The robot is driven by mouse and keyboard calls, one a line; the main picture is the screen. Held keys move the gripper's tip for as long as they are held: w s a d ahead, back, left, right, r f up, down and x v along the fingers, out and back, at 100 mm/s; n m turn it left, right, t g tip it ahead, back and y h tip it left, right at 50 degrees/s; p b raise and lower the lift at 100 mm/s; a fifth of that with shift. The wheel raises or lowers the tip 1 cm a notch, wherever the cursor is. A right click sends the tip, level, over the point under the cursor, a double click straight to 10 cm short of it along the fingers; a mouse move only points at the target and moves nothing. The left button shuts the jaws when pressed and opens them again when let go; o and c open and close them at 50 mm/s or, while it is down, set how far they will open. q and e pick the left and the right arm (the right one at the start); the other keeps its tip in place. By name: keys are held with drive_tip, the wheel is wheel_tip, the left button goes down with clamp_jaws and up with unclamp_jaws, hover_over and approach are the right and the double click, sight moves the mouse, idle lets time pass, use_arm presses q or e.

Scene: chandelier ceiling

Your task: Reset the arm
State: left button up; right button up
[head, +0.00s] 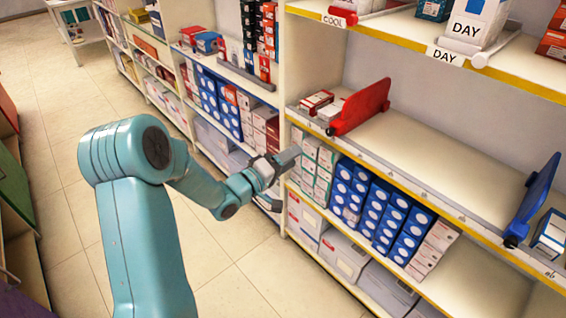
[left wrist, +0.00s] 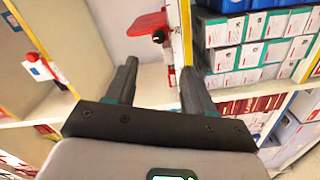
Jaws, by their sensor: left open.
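My left arm (head: 130,155), teal with dark joints, rises from the bottom and bends right toward the shelves in the head view. My left gripper (head: 283,178) is at its end, in front of the upright between two shelf bays. In the left wrist view the two dark fingers of this gripper (left wrist: 158,85) stand apart with nothing between them. Shelf boards and a yellow-edged upright show beyond the fingers. I cannot tell whether a finger touches the shelf. My right arm and gripper are not in view.
A red divider (head: 362,107) and a blue divider (head: 532,198) stand on a mostly bare middle shelf (head: 430,150). Blue and white boxes (head: 375,205) fill much of the shelf below. The tiled aisle floor (head: 60,110) is clear.

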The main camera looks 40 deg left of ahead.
use_arm(q)
drive_tip(key=shift+s+a, duration=0.1)
drive_tip(key=shift+s, duration=1)
drive_tip(key=w+d+g+h+p, duration=0.1)
drive_tip(key=w+d+h+p, duration=0.15)
drive_tip(key=d, duration=0.55)
drive_tip(key=w+d+g+h+p, duration=0.15)
drive_tip(key=d+p, duration=0.25)
drive_tip(key=d, duration=0.4)
drive_tip(key=s+d+f+m+g+p, duration=0.2)
drive_tip(key=s+d+f+g+p, duration=0.25)
drive_tip(key=d+f, duration=0.5)
drive_tip(key=s+d+f+m+g, duration=0.2)
drive_tip(key=s+f+m+g, duration=0.2)
drive_tip(key=s, duration=0.6)
drive_tip(key=s+d+f+m+g+y, duration=0.1)
drive_tip(key=s+f+m+g, duration=0.3)
drive_tip(key=s, duration=0.5)
drive_tip(key=d+f+g, duration=0.1)
drive_tip(key=g, duration=0.1)
drive_tip(key=shift+s+f+m+g+y, duration=0.3)
drive_tip(key=shift+s+f+m, duration=0.1)
